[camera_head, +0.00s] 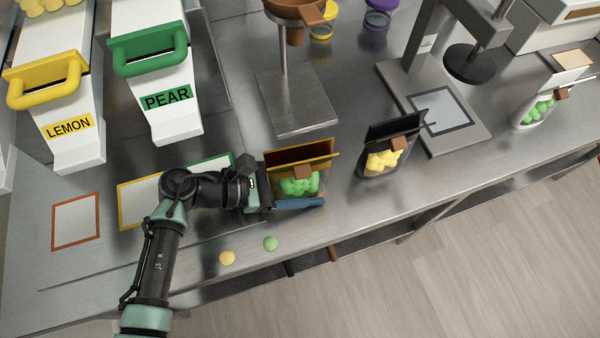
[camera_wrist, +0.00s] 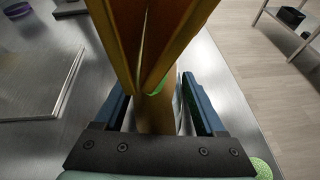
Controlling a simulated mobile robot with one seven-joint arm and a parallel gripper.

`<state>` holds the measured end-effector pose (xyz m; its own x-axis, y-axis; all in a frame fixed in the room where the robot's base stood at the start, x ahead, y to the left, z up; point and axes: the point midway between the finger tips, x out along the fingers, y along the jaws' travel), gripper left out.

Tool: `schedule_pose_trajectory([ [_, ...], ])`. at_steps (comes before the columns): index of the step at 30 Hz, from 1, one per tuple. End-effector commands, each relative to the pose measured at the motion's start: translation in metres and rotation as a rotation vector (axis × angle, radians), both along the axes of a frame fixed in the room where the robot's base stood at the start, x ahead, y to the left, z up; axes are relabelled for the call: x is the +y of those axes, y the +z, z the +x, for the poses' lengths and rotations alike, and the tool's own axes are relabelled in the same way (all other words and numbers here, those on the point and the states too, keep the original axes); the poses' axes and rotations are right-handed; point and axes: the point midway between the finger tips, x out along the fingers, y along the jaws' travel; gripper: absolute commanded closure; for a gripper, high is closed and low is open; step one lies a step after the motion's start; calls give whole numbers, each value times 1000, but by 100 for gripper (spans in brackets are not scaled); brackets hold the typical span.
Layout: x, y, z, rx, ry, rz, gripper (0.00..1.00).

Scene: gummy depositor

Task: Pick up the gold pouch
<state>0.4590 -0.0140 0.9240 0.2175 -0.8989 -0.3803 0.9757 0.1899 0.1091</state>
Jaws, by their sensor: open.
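The gold pouch (camera_head: 288,158) stands upright on the steel counter, open at the top, with green gummies showing through its front and a small brown tag. My gripper (camera_head: 297,190) reaches it from the left, low down. One blue finger lies along the pouch's near side; the other is hidden behind it in the head view. In the wrist view the gold pouch (camera_wrist: 178,35) rises between the two blue fingers of my gripper (camera_wrist: 157,100). The fingers are open, with gaps visible beside the pouch's lower part.
A black pouch (camera_head: 377,137) with yellow gummies stands to the right. A steel stand base (camera_head: 296,103) is behind the gold pouch. Loose yellow (camera_head: 227,257) and green (camera_head: 271,243) gummies lie near the counter's front edge. LEMON (camera_head: 73,95) and PEAR (camera_head: 160,75) bins are at left.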

Motion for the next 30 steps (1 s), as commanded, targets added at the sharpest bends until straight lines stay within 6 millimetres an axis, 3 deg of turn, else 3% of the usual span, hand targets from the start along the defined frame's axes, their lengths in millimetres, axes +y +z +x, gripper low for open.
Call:
schedule_pose_trajectory([
  [2, 0, 0, 0, 0, 0, 0, 33],
  [13, 1, 0, 0, 0, 0, 0, 98],
  [23, 1, 4, 0, -1, 0, 0, 98],
  [30, 2, 36, 0, -5, -1, 2, 98],
])
